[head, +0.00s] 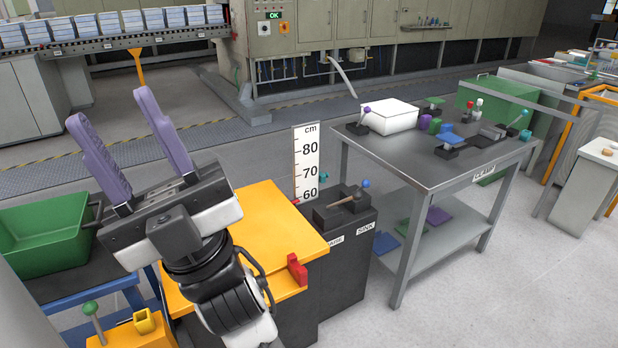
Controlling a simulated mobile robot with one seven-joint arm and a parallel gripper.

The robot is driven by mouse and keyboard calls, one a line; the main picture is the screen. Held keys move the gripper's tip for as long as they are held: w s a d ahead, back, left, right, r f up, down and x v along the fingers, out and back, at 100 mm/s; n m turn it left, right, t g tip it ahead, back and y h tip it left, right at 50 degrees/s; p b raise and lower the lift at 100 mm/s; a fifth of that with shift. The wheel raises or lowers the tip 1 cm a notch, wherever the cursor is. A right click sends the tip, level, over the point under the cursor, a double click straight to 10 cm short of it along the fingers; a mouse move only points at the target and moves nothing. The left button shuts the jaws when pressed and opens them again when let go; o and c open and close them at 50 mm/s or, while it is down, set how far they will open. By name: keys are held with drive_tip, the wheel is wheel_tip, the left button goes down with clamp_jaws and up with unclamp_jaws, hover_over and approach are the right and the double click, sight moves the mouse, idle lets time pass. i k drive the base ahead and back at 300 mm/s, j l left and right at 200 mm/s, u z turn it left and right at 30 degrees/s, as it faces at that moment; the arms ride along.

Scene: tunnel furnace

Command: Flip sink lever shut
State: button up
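A dark cabinet (345,262) stands right of the picture's middle, with a white label reading SINK (366,229) on its front. On its top is a dark block (330,214) with a tan bar across it. A lever with a blue ball knob (366,184) rises at the block's right end, nearest the SINK label. A second label (335,241) to the left is partly hidden. My gripper (110,107) is at the left, raised, with its two purple fingers wide apart and nothing between them. It is well left of the lever and apart from it.
A yellow-topped bench (268,222) with a red block (297,269) lies between my gripper and the cabinet. A centimetre scale (306,160) stands behind. A grey table (400,160) with several levers and a white box (389,116) is at the right. A green bin (45,238) is at the left.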

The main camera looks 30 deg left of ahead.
sight(366, 183)
drive_tip(key=u, duration=0.6)
drive_tip(key=i+l, duration=0.25)
drive_tip(key=i, duration=0.15)
drive_tip(key=i+l+z, duration=0.15)
drive_tip(key=i+l, duration=0.25)
drive_tip(key=i, duration=0.35)
drive_tip(key=l+z, duration=0.05)
